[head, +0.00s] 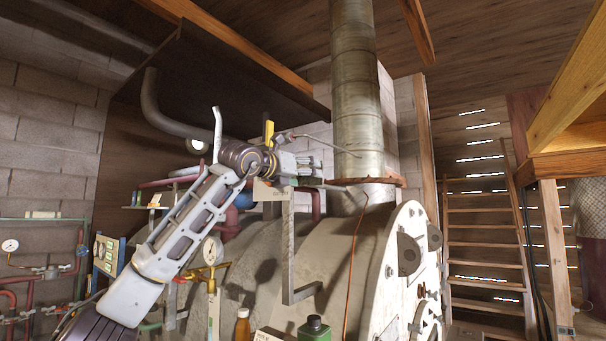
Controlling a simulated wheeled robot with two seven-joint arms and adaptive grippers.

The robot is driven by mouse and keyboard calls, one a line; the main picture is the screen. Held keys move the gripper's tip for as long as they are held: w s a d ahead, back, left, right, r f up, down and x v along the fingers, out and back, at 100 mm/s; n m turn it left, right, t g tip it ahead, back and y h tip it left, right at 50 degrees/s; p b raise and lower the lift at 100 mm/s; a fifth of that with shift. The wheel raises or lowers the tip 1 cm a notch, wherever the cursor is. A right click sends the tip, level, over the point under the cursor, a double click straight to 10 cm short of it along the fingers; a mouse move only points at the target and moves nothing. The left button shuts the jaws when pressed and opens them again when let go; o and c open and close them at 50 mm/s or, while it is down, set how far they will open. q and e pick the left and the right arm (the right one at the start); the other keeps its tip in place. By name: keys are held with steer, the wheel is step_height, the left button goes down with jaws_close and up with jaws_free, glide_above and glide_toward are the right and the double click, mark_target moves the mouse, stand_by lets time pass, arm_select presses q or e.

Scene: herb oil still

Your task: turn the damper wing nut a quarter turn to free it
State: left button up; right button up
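The grey metal flue pipe (356,95) rises behind the boiler, right of centre. A thin damper rod (325,145) runs left from the pipe to a small metal end piece (284,138). I cannot make out the wing nut clearly; it is too small or hidden near my gripper. My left gripper (316,167) reaches in from the left, just below the rod and left of the pipe. Its fingers point right toward the pipe. They are small and seen from the side, so I cannot tell whether they are open or holding anything. My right gripper is not in view.
The large pale boiler (334,262) fills the lower middle. A grey bracket (288,245) stands below my gripper. A brass valve and gauge (210,262), an amber bottle (242,325) and a green container (314,329) are lower down. Wooden stairs (487,240) stand at right.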

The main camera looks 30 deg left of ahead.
arm_select(q)
steer(key=c, duration=0.6)
